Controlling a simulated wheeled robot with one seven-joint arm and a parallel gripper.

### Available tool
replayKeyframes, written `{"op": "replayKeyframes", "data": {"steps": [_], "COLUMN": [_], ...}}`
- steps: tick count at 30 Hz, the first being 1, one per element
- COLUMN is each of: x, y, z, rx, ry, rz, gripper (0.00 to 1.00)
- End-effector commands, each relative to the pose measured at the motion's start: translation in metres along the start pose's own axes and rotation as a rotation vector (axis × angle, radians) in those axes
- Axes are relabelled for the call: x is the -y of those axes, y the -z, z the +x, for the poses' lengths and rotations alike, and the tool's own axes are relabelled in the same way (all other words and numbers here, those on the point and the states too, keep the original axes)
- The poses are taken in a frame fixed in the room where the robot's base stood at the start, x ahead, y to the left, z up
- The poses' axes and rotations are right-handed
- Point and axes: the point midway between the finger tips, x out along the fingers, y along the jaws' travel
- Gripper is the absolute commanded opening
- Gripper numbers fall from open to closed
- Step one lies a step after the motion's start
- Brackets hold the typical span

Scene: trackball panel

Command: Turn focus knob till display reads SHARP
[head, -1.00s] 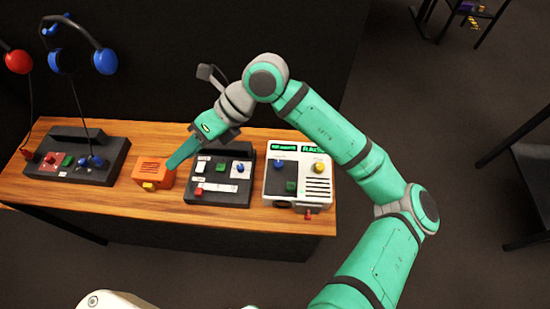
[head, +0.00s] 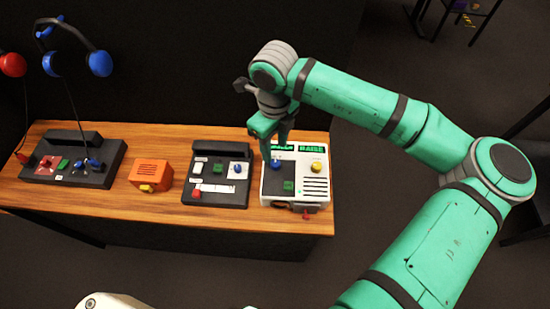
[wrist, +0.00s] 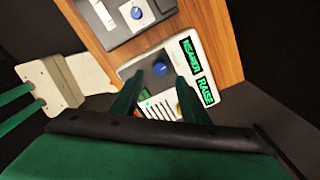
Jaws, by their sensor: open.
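The white panel box (head: 322,196) stands at the right end of the wooden table. It carries a blue knob (head: 277,164), a yellow knob (head: 316,167) and a green button (head: 288,186). No label shows which knob is focus. Two green-lettered displays sit on its back edge; in the wrist view one (wrist: 190,56) is hard to read, perhaps NEARER, and the other (wrist: 206,92) reads RAISE. SHARP is not shown. My gripper (head: 275,149) is open above the blue knob.
A dark panel (head: 214,150) with buttons and a blue knob stands just left of the white box. Further left are an orange box (head: 151,175) and a black control box (head: 75,143). Headphones (head: 70,45) hang at the back left. Bare wood lies between the units.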

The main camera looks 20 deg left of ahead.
Motion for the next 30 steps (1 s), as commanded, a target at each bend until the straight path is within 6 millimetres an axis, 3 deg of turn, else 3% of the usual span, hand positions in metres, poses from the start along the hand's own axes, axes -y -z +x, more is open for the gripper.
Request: {"op": "replayKeyframes", "data": {"steps": [6,12,24,25,30], "x": [0.0,0.001,0.001,0.001,0.001], "y": [0.002,0.001,0.001,0.001,0.001], "z": [0.039,0.061,0.069,0.069,0.069], "rx": [0.0,0.001,0.001,0.001,0.001], "ry": [-0.003,-0.002,-0.001,-0.001,-0.001], "rz": [0.004,0.003,0.003,0.003,0.003], "gripper": [0.41,0.41,0.41,0.39,0.0]}}
